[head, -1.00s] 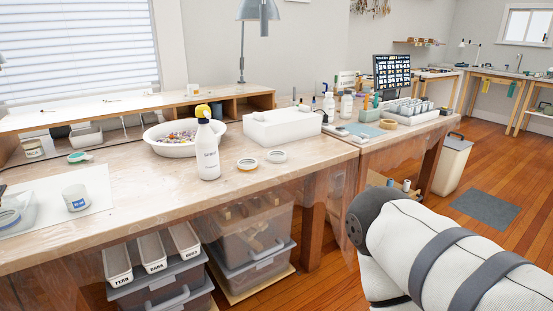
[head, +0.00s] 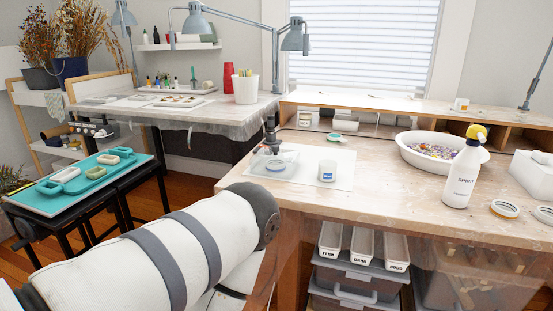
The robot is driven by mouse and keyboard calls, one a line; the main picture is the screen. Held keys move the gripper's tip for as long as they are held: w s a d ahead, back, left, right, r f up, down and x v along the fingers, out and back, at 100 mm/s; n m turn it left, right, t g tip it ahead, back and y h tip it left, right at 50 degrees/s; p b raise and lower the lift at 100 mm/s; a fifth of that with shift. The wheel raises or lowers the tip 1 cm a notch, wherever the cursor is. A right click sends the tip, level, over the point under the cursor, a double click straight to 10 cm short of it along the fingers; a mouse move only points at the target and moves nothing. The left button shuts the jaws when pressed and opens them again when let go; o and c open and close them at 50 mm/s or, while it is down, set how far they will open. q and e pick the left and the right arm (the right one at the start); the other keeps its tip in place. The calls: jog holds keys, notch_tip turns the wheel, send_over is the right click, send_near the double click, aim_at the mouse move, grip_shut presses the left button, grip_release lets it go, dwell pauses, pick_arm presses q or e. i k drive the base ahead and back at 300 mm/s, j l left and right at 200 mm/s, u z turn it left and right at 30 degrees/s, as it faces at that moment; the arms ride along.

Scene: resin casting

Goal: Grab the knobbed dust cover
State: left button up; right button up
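A clear, see-through box-like piece (head: 291,158) stands at the left end of the wooden bench, on the white sheet. It may be the dust cover, but I cannot make out a knob on it for certain. A round pale-blue piece (head: 275,165) shows in or through it. A dark upright post stands just behind it. My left arm crosses the lower left, its elbow in front of the bench's left corner.
A teal tray (head: 60,197) rests on a dark stand at left. The bench's front middle (head: 375,205) is clear.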

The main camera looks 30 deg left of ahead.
aim_at(275, 161)
jog(key=i+j+u, duration=0.1)
jog(key=j, duration=0.25)
jog(key=i+j, duration=0.15)
jog(key=j, duration=0.2)
jog(key=i+j+u, duration=0.15)
jog(key=j, duration=0.2)
jog(key=i+j, duration=0.15)
jog(key=j, duration=0.15)
jog(key=u, duration=0.05)
